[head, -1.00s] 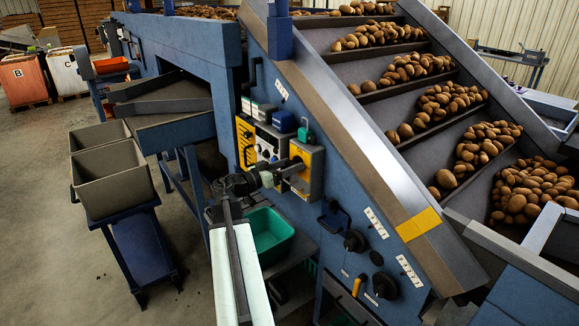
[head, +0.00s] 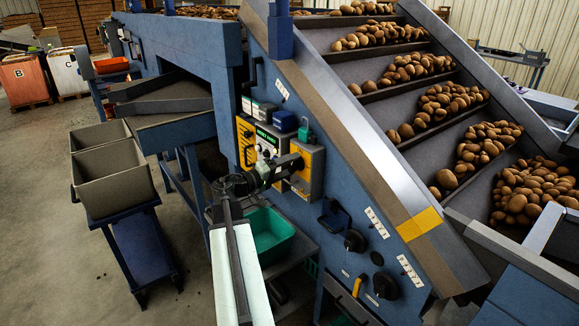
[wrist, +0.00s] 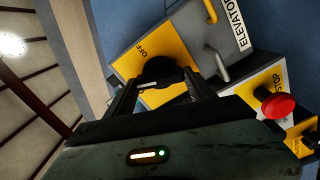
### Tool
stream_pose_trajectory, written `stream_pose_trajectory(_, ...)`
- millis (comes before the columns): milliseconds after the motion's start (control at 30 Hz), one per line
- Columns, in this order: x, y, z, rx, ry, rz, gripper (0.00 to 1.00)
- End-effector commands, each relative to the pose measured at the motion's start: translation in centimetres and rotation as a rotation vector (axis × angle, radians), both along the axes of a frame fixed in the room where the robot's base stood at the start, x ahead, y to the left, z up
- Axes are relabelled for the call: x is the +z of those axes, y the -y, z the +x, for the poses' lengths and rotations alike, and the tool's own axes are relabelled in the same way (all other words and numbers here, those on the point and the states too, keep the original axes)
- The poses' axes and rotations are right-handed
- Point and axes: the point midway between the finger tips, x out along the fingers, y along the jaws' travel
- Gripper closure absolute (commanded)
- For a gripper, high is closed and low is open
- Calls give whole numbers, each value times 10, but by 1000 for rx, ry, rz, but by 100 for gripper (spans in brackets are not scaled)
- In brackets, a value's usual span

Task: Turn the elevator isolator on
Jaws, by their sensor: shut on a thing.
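The elevator isolator is a grey box with a yellow plate (wrist: 184,30) and a black rotary knob (wrist: 160,70), seen in the wrist view beside an ELEVATOR label (wrist: 236,24). OFF is printed on the plate near the knob. My gripper (wrist: 162,86) is shut on the knob, one finger on each side. The knob's exact angle and any ON mark are hidden or unclear. In the head view the isolator box (head: 314,160) sits on the blue machine side, and my gripper (head: 287,168) reaches it from the left, covering the knob.
A control panel (head: 268,142) with a lit green display is left of the isolator. A red stop button (wrist: 278,106) is close by in the wrist view. A green bin (head: 270,236) stands below my arm. Grey bins (head: 115,178) stand on a trolley at left, with open floor around.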

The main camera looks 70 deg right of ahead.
Motion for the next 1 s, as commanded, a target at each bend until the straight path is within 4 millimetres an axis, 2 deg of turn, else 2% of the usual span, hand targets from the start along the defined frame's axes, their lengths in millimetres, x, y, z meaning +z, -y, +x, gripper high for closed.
stream_pose_trajectory(500, -3, -1, -1, -4, -280, 184, 77)
stream_pose_trajectory(1000, -3, -1, -1, -4, -336, 221, 77)
